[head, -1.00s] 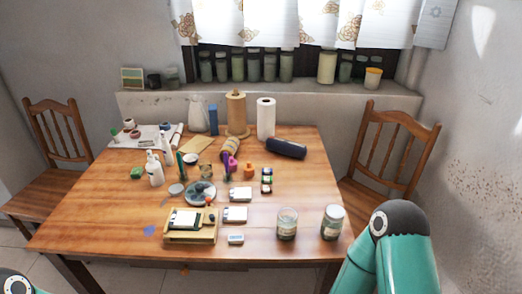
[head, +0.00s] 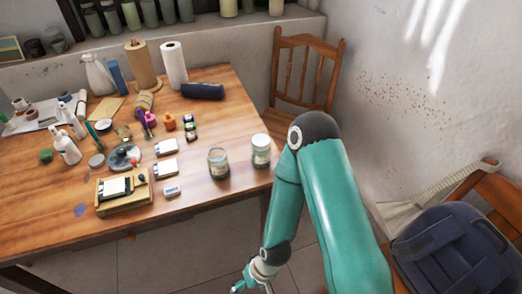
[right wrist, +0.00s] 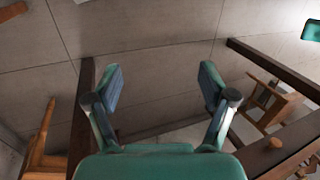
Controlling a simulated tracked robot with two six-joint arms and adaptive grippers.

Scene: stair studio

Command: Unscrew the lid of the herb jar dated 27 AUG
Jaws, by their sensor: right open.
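Two glass jars stand upright near the right front corner of the wooden table (head: 225,89) in the head view. The left jar (head: 219,164) has a grey-green top and a pale label. The right jar (head: 261,152) has a whitish top. Any dates on them are too small to read. My right gripper (head: 250,287) hangs low at the bottom edge of the head view, below and in front of the table, away from the jars. In the right wrist view it is open and empty (right wrist: 164,84), over the floor. My left gripper is out of view.
A small wooden tray (head: 124,206), white boxes (head: 167,147) and several bottles are left of the jars. A chair (head: 303,75) stands behind the table's right side. A dark blue bag (head: 450,250) lies on a chair at the lower right.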

